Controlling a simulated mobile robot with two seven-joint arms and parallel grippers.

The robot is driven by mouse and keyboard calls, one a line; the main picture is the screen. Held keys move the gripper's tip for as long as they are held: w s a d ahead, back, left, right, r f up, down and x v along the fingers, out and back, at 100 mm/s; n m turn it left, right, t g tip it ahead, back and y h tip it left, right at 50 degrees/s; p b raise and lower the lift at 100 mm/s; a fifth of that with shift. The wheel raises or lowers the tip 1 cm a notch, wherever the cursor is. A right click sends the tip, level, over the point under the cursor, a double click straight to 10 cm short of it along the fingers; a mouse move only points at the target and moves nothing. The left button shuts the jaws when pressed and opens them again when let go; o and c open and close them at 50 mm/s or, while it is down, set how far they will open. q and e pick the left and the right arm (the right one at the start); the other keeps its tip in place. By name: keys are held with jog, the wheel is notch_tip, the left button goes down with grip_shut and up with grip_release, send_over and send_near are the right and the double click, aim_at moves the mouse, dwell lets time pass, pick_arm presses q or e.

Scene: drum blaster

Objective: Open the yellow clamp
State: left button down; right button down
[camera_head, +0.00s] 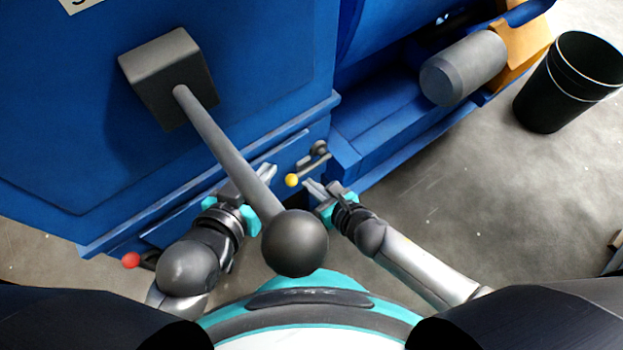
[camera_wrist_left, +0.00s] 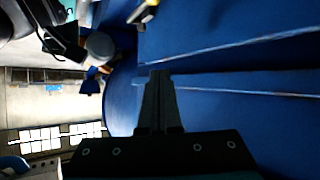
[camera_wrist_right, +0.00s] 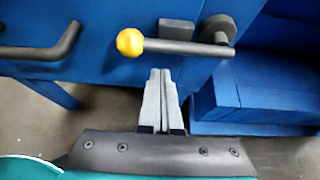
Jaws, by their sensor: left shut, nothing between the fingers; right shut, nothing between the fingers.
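The yellow clamp is a dark lever with a yellow ball end (camera_head: 292,180) on the blue machine's lower front in the head view. In the right wrist view the yellow ball (camera_wrist_right: 130,42) is at the left end of the lever, which lies about level and runs right to a dark pivot (camera_wrist_right: 217,30). My right gripper (camera_head: 308,184) is shut and empty; its fingertips (camera_wrist_right: 160,72) appear just below the lever, and I cannot tell if they touch. My left gripper (camera_head: 270,170) is shut and empty, left of the ball, partly behind a long lever; its fingers (camera_wrist_left: 160,75) point along blue panels.
A long grey lever (camera_head: 220,140) with a black ball (camera_head: 295,243) hangs in front of the machine (camera_head: 265,60). A red ball handle (camera_head: 131,260) is at lower left. A dark bar handle (camera_wrist_right: 40,52) is left of the yellow ball. A black bin (camera_head: 565,85) stands at right; floor is clear before it.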

pick_arm(q)
jog(key=shift+s+a+f+g+y, duration=0.15)
jog(key=shift+a+g+y, duration=0.15)
jog(key=shift+a, duration=0.1)
pick_arm(e)
jog(key=shift+w+a+r, duration=0.1)
jog(key=shift+w+r, duration=0.05)
jog(key=shift+r, duration=0.8)
pick_arm(q)
jog(key=shift+a, duration=0.1)
